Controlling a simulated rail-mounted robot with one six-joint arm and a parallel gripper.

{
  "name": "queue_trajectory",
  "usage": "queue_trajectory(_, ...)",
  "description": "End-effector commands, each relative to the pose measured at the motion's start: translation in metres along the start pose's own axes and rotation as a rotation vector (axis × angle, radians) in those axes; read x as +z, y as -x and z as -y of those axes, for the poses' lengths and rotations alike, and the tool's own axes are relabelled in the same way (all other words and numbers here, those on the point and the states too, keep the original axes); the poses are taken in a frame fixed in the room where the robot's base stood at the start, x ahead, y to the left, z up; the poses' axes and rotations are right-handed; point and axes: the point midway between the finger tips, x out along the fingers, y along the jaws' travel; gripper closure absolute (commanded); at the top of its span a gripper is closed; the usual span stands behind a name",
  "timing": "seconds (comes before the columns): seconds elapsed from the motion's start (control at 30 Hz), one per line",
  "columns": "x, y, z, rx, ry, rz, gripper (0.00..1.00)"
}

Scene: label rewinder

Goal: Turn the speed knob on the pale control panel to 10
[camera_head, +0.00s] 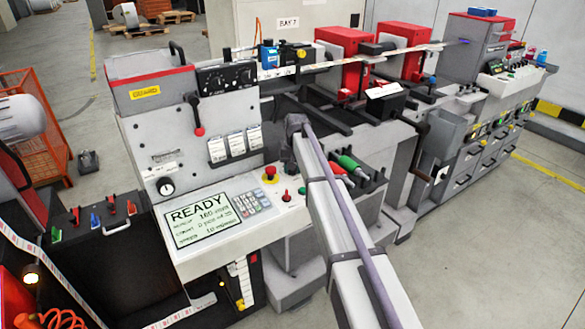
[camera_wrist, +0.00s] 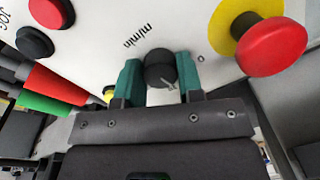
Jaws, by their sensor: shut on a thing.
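The speed knob (camera_wrist: 160,68) is a small black dial with a pale pointer, in the wrist view on a pale panel (camera_wrist: 110,45) beside an "m/min" mark. My gripper (camera_wrist: 158,80) has its two teal fingers shut on the knob, one on each side. The pointer points toward the lower right of the picture. Most of the scale around the knob is hidden by the fingers. In the head view the pale control panel (camera_head: 165,254) has a "READY" display (camera_head: 203,220), its smaller lines hard to read.
A red mushroom button (camera_wrist: 272,46) on a yellow base stands close right of the fingers in the wrist view. Red and black push buttons (camera_wrist: 35,42) are at upper left. Red and green handles (camera_wrist: 50,92) lie at left. A keypad (camera_head: 250,202) is beside the display.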

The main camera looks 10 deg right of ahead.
Motion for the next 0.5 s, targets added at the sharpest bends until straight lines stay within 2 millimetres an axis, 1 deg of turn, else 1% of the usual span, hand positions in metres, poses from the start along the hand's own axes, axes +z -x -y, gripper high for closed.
queue_trajectory(0.2, 0.0002, -0.0001, -0.0001, 0.010, 0.111, 0.000, 0.89)
queue_trajectory(0.5, 0.0002, -0.0001, -0.0001, 0.014, 0.174, 0.000, 0.89)
